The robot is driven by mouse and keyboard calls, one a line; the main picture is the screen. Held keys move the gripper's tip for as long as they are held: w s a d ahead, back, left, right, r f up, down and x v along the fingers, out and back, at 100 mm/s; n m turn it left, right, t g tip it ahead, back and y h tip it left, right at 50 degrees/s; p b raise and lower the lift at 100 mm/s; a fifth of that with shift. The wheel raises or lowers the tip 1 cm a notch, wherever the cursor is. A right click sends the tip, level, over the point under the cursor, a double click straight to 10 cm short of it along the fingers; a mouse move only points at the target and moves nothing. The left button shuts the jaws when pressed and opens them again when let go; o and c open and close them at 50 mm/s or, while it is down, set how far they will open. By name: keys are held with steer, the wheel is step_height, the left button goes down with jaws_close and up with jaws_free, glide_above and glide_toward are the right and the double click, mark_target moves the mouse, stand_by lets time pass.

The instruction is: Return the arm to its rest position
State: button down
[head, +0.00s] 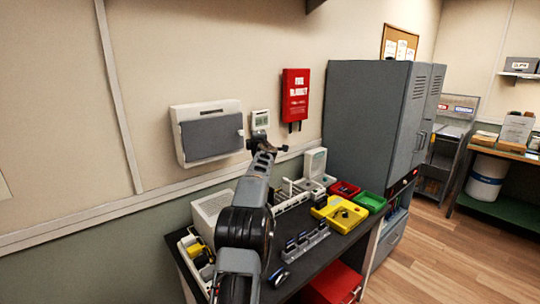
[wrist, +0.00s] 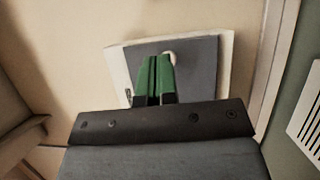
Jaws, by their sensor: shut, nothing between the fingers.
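My arm (head: 240,225) rises from the bottom of the head view and reaches up over the table toward the wall. My gripper (head: 258,137) is at its far end, high above the table and just right of the white wall box. In the wrist view my gripper (wrist: 154,62) shows two green fingers pressed together with nothing between them. Behind them is the white wall box (wrist: 118,70) with its grey front panel (wrist: 195,75). The fingers overlap the panel in that view; I cannot tell the gap to it.
The wall box (head: 207,132), a small white wall unit (head: 260,118) and a red fire blanket case (head: 295,95) hang near my gripper. Below, the dark table (head: 345,243) carries a yellow tray (head: 328,204), red and green bins and several devices. A tall grey cabinet (head: 365,110) stands right.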

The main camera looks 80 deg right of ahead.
steer(key=s+a+b, duration=0.2)
steer(key=s+a, duration=0.2)
steer(key=s, duration=0.2)
steer(key=s+a+f+m+g+y, duration=0.2)
steer(key=s+f+m+g, duration=0.3)
steer(key=f+m+g, duration=0.45)
steer(key=w+a+f+m+t+y, duration=0.1)
steer(key=w+a+f+y, duration=0.4)
steer(key=a, duration=0.6)
steer(key=w+a+f+m+t+y, duration=0.1)
steer(key=w+a+f, duration=0.2)
steer(key=w+a, duration=0.55)
steer(key=w+a+f+m+y, duration=0.1)
steer(key=w+a+f+y, duration=0.3)
steer(key=a, duration=0.8)
steer(key=w+a+n+t+y+p, duration=0.1)
steer(key=a+n+y, duration=0.3)
steer(key=a, duration=3.1)
steer(key=n+t, duration=0.1)
steer(key=n, duration=0.2)
steer(key=shift+a+p, duration=0.25)
steer(key=shift+p, duration=0.1)
